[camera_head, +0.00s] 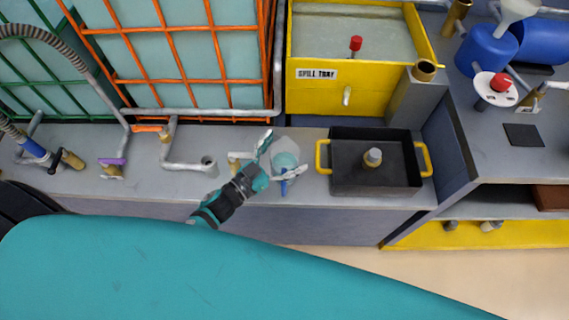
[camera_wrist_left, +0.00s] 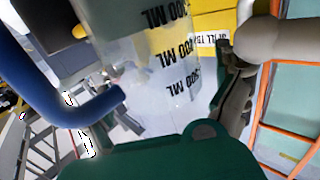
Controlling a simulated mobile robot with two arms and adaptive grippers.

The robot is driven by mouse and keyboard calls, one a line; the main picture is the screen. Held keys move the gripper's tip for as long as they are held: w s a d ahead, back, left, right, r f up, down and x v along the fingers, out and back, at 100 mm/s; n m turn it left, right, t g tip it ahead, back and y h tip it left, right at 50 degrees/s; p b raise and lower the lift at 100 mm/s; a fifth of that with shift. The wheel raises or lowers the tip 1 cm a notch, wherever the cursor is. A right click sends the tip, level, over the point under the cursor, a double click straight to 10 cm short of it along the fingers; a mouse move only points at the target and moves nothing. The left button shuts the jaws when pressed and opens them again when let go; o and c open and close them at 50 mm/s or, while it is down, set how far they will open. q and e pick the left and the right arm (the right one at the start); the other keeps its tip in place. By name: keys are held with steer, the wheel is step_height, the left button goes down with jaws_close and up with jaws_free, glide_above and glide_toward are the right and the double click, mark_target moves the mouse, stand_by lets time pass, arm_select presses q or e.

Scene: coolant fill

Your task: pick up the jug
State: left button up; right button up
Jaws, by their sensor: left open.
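The jug (camera_head: 285,152) is a clear, translucent vessel standing upright on the grey bench, left of the black tray. A small blue part, seemingly its handle, shows at its near side. My left gripper (camera_head: 277,158) is open, with one finger on the far left side of the jug and the other on its near side. In the left wrist view the jug (camera_wrist_left: 165,62), with black ML markings, fills the space ahead of the palm, and its blue handle curves at the left. Whether the fingers touch it is unclear. My right gripper is out of view.
A black tray (camera_head: 344,182) with yellow handles stands right of the jug. Behind are a yellow spill tray (camera_head: 335,92) and an orange cage (camera_head: 190,82). Grey pipe fittings (camera_head: 208,164) stand left of my gripper. A blue container (camera_head: 487,50) is at the far right.

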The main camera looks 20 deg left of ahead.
arm_select(q)
steer(key=c, duration=1.7)
steer(key=shift+c, duration=0.2)
steer(key=shift+r, duration=0.15)
